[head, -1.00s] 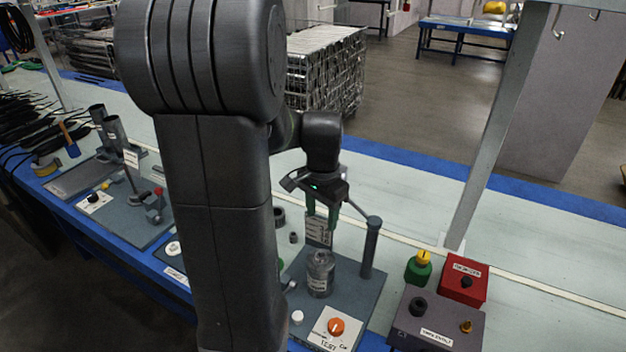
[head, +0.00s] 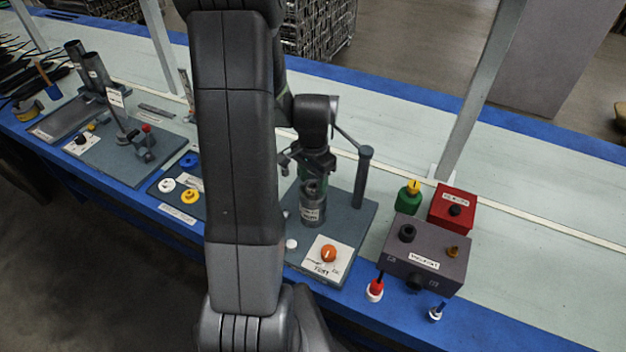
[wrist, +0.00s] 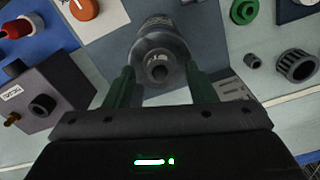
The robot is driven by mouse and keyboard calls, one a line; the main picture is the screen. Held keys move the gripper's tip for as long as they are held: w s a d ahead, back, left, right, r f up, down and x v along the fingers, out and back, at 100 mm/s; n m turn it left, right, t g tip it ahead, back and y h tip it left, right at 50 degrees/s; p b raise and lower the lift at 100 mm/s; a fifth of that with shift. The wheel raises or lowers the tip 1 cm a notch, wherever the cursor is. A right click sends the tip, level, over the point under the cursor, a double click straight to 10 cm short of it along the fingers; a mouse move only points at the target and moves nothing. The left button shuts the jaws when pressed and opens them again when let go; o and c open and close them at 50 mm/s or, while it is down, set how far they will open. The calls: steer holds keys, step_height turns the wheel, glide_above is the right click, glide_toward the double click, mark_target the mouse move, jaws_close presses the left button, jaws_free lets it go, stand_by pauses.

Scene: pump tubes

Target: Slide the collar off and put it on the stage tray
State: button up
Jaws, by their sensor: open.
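A grey metal cylinder (head: 312,207) with a label stands upright on a blue-grey test plate (head: 349,218). In the wrist view the cylinder (wrist: 160,42) shows end-on, with a wider body and a narrower round end with a dark hole. I cannot tell for sure which part of it is the collar. My gripper (wrist: 161,76) is open, its green fingers on either side of the narrower end with gaps visible. In the head view my gripper (head: 311,178) is at the cylinder's top.
A grey post (head: 363,190) rises from the plate right of my gripper. An orange knob (head: 328,253) is at the front. A purple-grey box (head: 424,252), red box (head: 453,208) and green block (head: 408,200) stand right. A dark ribbed ring (wrist: 298,66) lies off the plate.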

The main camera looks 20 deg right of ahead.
steer(key=shift+f, duration=0.25)
jaws_close()
steer(key=shift+r+p, duration=0.5)
steer(key=shift+r, duration=0.25)
stand_by(0.8)
steer(key=shift+r+p, duration=1.6)
steer(key=shift+r, duration=0.6)
